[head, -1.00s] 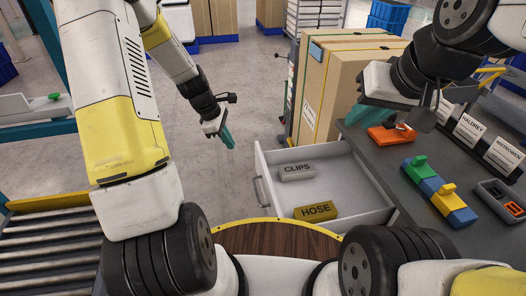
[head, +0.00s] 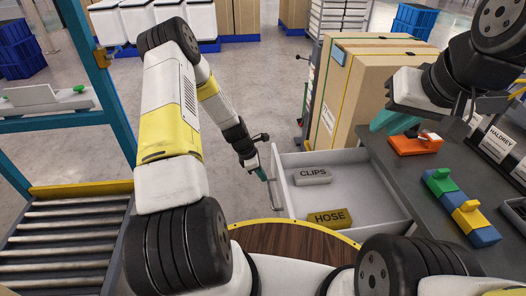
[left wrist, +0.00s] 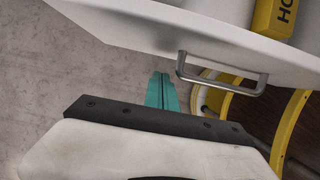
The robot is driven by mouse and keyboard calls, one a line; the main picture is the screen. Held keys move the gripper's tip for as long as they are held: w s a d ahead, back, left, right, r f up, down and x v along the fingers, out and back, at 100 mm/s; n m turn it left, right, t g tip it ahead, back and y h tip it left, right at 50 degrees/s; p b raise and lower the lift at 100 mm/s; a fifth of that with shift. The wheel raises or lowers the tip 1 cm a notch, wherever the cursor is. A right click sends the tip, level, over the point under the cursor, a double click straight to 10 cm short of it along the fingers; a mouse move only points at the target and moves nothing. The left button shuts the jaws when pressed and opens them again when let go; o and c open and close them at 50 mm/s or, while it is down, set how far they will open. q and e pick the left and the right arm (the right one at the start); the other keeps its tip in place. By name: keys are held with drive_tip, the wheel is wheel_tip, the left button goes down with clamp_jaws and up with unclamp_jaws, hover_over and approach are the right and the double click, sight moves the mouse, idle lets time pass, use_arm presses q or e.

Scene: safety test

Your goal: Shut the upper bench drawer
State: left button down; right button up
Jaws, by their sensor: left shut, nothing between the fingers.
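The white upper bench drawer (head: 364,197) stands open from the dark bench, its front facing left. It holds a grey block marked CLIPS (head: 312,175) and a mustard block marked HOSE (head: 329,218). The bar handle (head: 274,183) is on its front; it also shows in the left wrist view (left wrist: 222,85). My left gripper (head: 262,174) is shut and empty, just outside the drawer front beside the handle. Its teal fingertips (left wrist: 162,92) appear left of the handle, apart from it in the picture; contact is unclear. My right gripper (head: 384,121) is over the bench; its finger gap is not clear.
On the bench (head: 397,178) are an orange item (head: 414,145), green, blue and yellow blocks (head: 461,207), and labelled bins (head: 497,143). Large cartons (head: 372,83) stand behind the drawer. A roller conveyor (head: 65,240) is at left. The floor left of the drawer is clear.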

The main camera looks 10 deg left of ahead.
use_arm(q)
drive_tip(key=shift+w+d+r, duration=0.1)
drive_tip(key=shift+w+d, duration=0.15)
drive_tip(key=shift+d, duration=0.5)
drive_tip(key=shift+w+d+r, duration=0.1)
drive_tip(key=shift+w+d, duration=0.15)
drive_tip(key=shift+d, duration=0.45)
